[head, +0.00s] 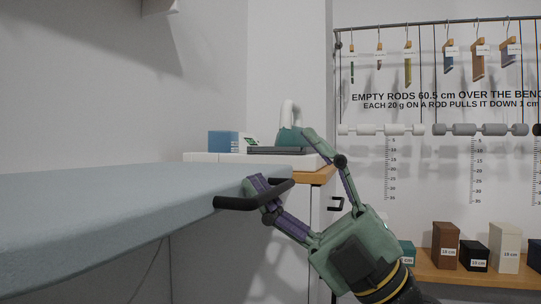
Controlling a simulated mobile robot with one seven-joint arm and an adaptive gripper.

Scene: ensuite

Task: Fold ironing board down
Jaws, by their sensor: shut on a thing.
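The ironing board (110,205) has a pale blue cover and extends out from the left, its top about level. A black handle (236,202) sticks out at its near right end. The lower finger overlaps the handle in the picture. The upper finger reaches up past the board's end, near the white counter. The exact contact is hard to see. The board's legs and hinge are out of view.
A wooden bench (470,272) with several labelled blocks is at right. Hanging rods and weights are on the back wall.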

